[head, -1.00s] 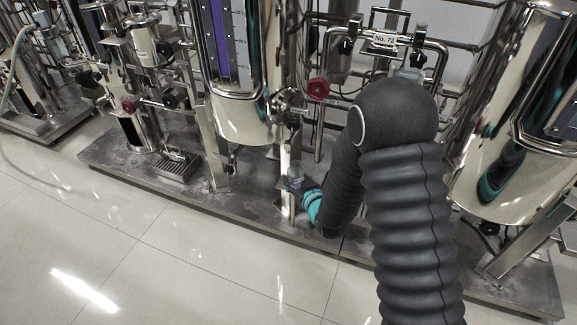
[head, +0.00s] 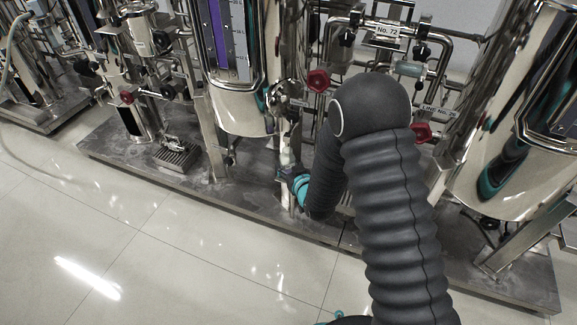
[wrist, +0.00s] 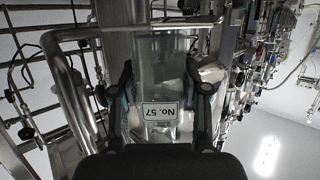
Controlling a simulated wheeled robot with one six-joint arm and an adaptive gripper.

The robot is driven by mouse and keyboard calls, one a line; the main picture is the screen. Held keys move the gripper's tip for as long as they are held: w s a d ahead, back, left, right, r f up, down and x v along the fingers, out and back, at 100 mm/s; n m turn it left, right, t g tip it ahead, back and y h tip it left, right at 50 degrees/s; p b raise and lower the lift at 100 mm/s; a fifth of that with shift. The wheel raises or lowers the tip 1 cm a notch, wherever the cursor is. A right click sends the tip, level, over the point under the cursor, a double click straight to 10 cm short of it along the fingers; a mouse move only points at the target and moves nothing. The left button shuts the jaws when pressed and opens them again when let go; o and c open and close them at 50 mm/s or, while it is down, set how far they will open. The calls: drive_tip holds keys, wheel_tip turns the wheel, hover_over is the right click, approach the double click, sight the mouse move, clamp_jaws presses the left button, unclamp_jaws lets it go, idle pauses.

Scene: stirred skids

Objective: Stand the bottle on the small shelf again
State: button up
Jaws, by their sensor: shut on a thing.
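My gripper (wrist: 166,82) is shut on a clear, see-through bottle (wrist: 162,62) in the wrist view, with one dark finger on each side of it. A white label reading "No. 57" shows upside down at the bottle's lower part in that view. In the head view my gripper (head: 287,173) is small, at the end of my dark arm, in front of a steel post low on the middle skid. The bottle is too small and blended there to make out well. I cannot pick out the small shelf with certainty in either view.
A large steel tank (head: 240,115) stands just left of my gripper, another (head: 510,150) at the right. Red valve knobs (head: 318,80) and pipes are close behind my arm. A small grate (head: 177,155) lies on the skid base (head: 240,200). The tiled floor in front is clear.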

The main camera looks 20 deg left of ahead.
drive_tip(key=o, duration=1.3)
drive_tip(key=shift+r, duration=0.1)
drive_tip(key=shift+s+d+p, duration=0.1)
drive_tip(key=shift+d+p, duration=0.05)
drive_tip(key=shift+p, duration=0.15)
drive_tip(key=v, duration=1.1)
drive_tip(key=shift+s+d+r, duration=0.2)
